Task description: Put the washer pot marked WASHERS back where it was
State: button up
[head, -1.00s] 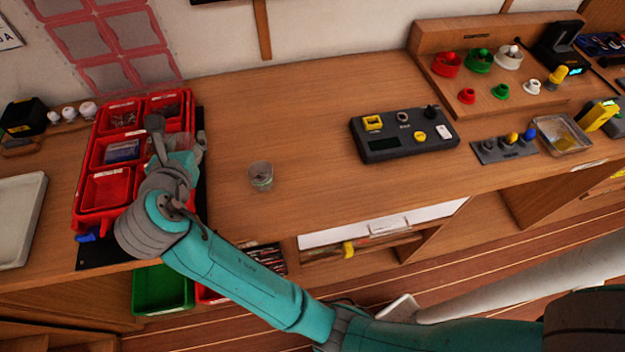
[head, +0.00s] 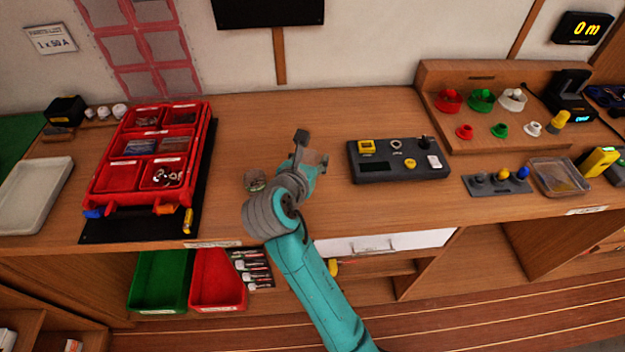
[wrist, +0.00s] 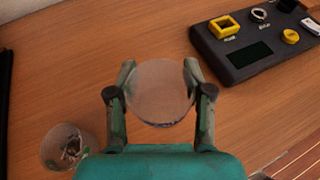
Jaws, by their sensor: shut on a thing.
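My gripper (wrist: 161,95) is shut on a clear round pot (wrist: 162,88) in the wrist view, one finger on each side of it. In the head view my gripper (head: 310,156) is over the bench, left of the dark control box, and the held pot is hard to make out. No WASHERS marking can be read on it. A second clear pot (head: 255,180) stands on the bench to the left of my gripper, partly behind my arm. It also shows in the wrist view (wrist: 66,146), with small dark and light bits inside.
A red compartment tray (head: 125,176) with small parts stands on a black mat at left. The dark control box (head: 398,172) lies right of my gripper. A pale tray (head: 33,195) is at far left. Bench between red tray and second pot is clear.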

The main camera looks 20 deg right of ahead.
jog(key=shift+f, duration=3)
jog(key=shift+f, duration=0.15)
jog(key=o, duration=1.2)
jog(key=shift+c, duration=0.2)
jog(key=shift+s+a+r, duration=0.15)
jog(key=shift+a+r, duration=0.05)
jog(key=shift+r, duration=0.05)
jog(key=v, duration=1.1)
jog(key=shift+s+a+r, duration=0.1)
jog(key=shift+s+a, duration=0.05)
jog(key=shift+s, duration=0.05)
